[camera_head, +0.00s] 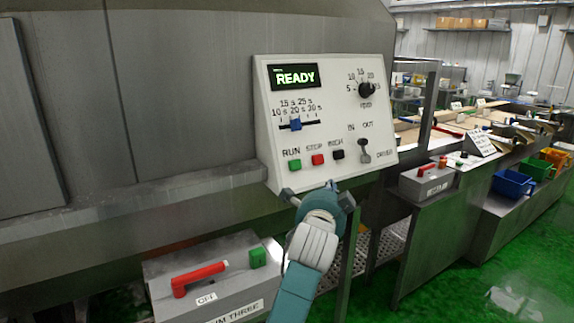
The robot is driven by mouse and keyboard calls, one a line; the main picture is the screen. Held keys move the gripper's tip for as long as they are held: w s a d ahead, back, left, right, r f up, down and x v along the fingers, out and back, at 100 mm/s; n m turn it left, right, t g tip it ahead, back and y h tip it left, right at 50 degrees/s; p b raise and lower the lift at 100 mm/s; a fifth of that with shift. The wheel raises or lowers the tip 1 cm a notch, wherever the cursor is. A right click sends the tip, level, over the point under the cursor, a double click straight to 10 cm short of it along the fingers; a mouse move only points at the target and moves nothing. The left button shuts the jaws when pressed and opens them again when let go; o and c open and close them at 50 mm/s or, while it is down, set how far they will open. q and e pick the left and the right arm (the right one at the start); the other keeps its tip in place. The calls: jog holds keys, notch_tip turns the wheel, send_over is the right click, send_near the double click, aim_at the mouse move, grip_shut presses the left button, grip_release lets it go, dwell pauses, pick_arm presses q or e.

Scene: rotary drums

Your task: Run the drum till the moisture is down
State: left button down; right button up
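The white control panel (325,120) stands on the side of the big grey drum housing (190,90). Its display (295,77) reads READY in green. The blue slider (295,124) sits near the middle of its time scale. Below it are the green RUN button (294,165), the red STOP button (318,160) and a black button (338,154). The black rpm knob (366,90) is upper right, and the IN/OUT lever (364,151) is below it. My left gripper (318,194) is just below the panel, its fingers spread apart with nothing seen between them. My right gripper is not in view.
A grey box (210,282) with a red handle, a green button and an OFF label is at lower left, beside my arm. Another grey box (427,183) stands at right. Green floor shows at right.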

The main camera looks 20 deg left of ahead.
aim_at(302, 166)
pick_arm(q)
notch_tip(302, 166, up, 7)
jog(key=s+a+y, duration=0.1)
jog(key=s+a, duration=0.1)
jog(key=shift+f+t, duration=0.2)
jog(key=shift+t, duration=0.2)
jog(key=shift+f, duration=0.1)
jog(key=shift+w+a+f+b, duration=0.35)
jog(key=shift+w+a+f, duration=0.15)
jog(key=shift+w+a, duration=0.45)
jog(key=shift+w+a+f+b, duration=0.45)
jog(key=shift+w+a, duration=0.25)
jog(key=shift+a, duration=0.5)
jog(key=shift+w+a+f+b, duration=0.3)
jog(key=shift+w+a+f, duration=0.2)
jog(key=shift+w+a, duration=0.45)
jog(key=shift+s+a, duration=0.15)
